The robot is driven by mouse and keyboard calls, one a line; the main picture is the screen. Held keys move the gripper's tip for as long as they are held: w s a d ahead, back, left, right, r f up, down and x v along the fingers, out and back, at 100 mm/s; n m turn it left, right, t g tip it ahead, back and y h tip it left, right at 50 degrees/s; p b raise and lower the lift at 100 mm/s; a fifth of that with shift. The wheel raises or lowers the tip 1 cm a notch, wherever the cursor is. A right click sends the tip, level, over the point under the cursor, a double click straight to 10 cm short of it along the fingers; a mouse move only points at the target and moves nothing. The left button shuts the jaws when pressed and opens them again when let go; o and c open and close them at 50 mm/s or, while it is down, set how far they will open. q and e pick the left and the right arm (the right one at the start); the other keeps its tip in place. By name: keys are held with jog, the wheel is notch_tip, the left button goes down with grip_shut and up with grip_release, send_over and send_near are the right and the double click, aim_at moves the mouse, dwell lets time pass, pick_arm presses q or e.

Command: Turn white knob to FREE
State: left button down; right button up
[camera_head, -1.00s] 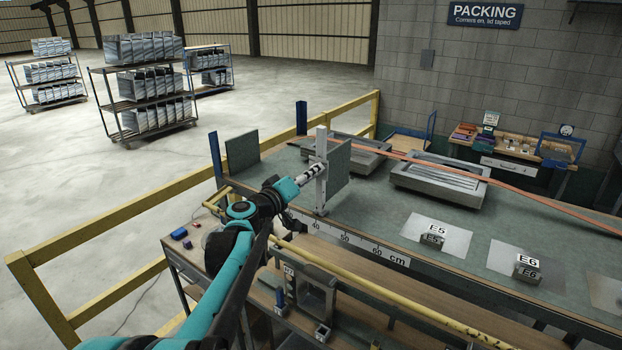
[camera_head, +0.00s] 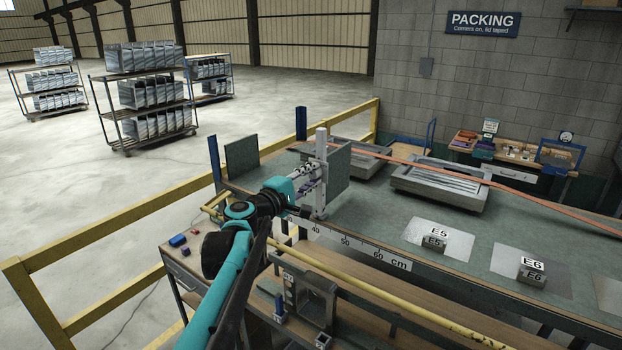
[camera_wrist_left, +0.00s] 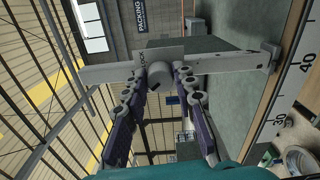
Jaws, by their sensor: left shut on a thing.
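The white knob (camera_wrist_left: 160,76) is a short round cylinder on the pale post (camera_wrist_left: 228,61) in the left wrist view. A small label plate behind it shows letters that look like "LOCK". My left gripper (camera_wrist_left: 158,73) has its fingertips on either side of the knob and is shut on it. In the head view the post (camera_head: 321,200) stands upright by the ruler edge of the bench. There my left gripper (camera_head: 312,172) meets the post's left side, and the knob is hidden by the fingers. My right gripper is not in view.
A green plate (camera_head: 339,167) stands right behind the post, and another (camera_head: 242,154) farther left. A ruler strip (camera_head: 362,246) runs along the bench's front edge. A yellow rail (camera_head: 395,310) crosses in front. Grey trays (camera_head: 440,198) lie farther right on the bench.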

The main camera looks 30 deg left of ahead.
pick_arm(q)
jog(key=shift+n, duration=0.6)
jog(key=c, duration=1.2)
grip_release()
jog(key=s+a, duration=0.1)
jog(key=s, duration=1.1)
